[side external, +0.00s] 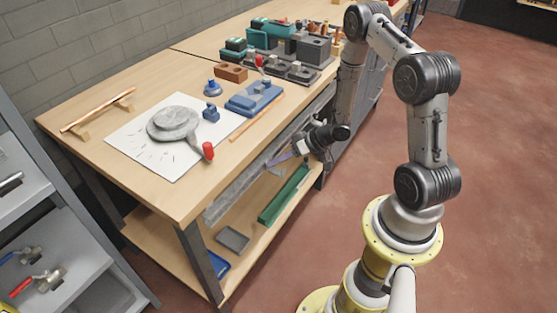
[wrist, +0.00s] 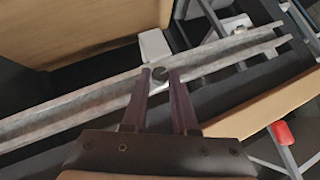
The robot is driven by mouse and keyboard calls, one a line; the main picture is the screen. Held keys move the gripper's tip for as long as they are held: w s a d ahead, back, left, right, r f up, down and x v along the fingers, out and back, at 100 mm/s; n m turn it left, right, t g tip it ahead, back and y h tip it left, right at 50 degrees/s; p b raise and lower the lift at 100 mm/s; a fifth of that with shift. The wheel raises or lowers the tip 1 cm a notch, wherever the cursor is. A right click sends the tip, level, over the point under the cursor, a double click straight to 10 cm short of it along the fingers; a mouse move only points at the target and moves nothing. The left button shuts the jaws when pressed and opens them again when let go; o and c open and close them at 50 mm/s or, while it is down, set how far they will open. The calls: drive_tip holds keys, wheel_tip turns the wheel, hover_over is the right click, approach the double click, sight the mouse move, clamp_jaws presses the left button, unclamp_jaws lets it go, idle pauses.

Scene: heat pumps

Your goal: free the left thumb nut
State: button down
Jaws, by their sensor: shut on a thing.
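My gripper (wrist: 159,72) has its two purple fingers closed on a small dark round piece (wrist: 158,73), which looks like a thumb nut. The piece sits at the long grey metal rail (wrist: 95,100), and the fingers mostly hide it. I cannot tell from the view whether it is the left nut or how far it is threaded. In the side external view my gripper (side external: 270,163) reaches in under the bench's front edge, at the grey rail (side external: 232,195). The nut itself is too small to make out there.
The wooden bench top (side external: 190,205) lies above my gripper, with a lower shelf (side external: 165,240) below. A green bar (side external: 284,195) and a grey tray (side external: 232,238) lie on the shelf.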

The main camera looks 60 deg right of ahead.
drive_tip(key=shift+w+a+r+n+h, duration=0.15)
drive_tip(key=shift+n+h, duration=0.5)
drive_tip(key=shift+h, duration=0.6)
drive_tip(key=shift+w+a+n+h, duration=0.1)
drive_tip(key=shift+n+h, duration=0.55)
drive_tip(key=shift+h, duration=1)
drive_tip(key=shift+a+n+h, duration=0.25)
drive_tip(key=shift+n+h, duration=0.45)
drive_tip(key=shift+h, duration=0.2)
drive_tip(key=shift+a+n+t+h, duration=0.15)
drive_tip(key=shift+n+t+h, duration=0.15)
drive_tip(key=shift+n+h, duration=0.85)
drive_tip(key=shift+m+h, duration=0.35)
drive_tip(key=c, duration=0.8)
unclamp_jaws()
drive_tip(key=shift+c, duration=0.2)
drive_tip(key=shift+a, duration=0.1)
